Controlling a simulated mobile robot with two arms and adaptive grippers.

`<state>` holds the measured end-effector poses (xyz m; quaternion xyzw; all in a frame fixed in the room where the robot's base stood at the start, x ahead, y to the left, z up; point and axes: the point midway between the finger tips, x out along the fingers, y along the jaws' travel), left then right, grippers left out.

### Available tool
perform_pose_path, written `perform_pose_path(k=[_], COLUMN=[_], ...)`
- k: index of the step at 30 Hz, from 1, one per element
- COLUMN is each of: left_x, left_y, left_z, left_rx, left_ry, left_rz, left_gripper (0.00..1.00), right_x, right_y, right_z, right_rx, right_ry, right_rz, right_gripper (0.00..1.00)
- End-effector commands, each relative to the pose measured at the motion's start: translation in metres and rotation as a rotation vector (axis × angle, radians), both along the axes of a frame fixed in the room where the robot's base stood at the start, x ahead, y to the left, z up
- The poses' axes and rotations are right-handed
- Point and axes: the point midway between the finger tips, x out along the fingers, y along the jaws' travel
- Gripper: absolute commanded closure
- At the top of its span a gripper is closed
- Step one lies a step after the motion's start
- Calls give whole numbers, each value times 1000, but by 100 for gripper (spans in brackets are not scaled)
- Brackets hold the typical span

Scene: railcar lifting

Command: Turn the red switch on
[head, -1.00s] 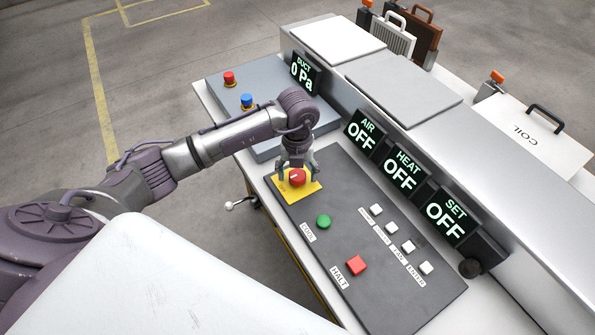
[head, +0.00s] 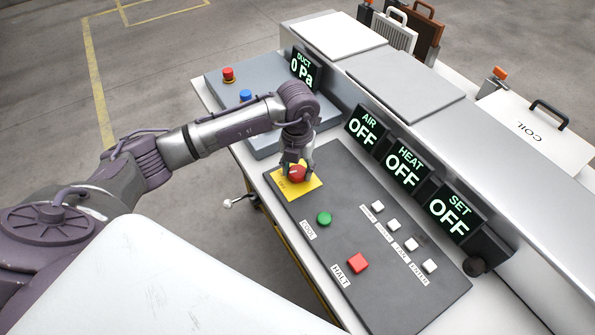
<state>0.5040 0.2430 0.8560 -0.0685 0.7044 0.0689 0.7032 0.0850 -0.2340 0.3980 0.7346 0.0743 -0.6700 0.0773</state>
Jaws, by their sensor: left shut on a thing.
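The red switch (head: 297,174) is a round red knob on a yellow plate (head: 301,192) at the far left corner of the dark control panel (head: 335,170). My left gripper (head: 297,172) points down over it, with its fingers closed around the knob's sides. The fingers hide part of the knob, so its exact turn cannot be read. The AIR display (head: 364,132), HEAT display (head: 403,163) and SET display (head: 450,210) all read OFF. My right gripper is not in view.
A grey box behind carries a red button (head: 228,74) and a blue button (head: 245,95). The DUCT display (head: 303,68) reads 0 Pa.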

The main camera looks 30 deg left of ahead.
Motion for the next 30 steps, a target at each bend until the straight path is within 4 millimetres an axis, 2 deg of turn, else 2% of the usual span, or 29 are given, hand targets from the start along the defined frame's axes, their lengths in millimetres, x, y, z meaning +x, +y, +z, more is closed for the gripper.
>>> perform_pose_path(k=[1,15,24,30], left_x=[1,2,2,2], left_y=[1,1,1,1], left_z=[-2,-2,-1,1], left_rx=[1,1,0,1], left_ry=[-5,-8,-7,-6], left_rz=[-43,-480,-687,-766], left_gripper=[88,88,88,88], right_x=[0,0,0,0], right_y=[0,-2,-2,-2], right_z=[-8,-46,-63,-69], right_rx=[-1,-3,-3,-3], right_ry=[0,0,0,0], right_rz=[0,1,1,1], right_gripper=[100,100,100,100])
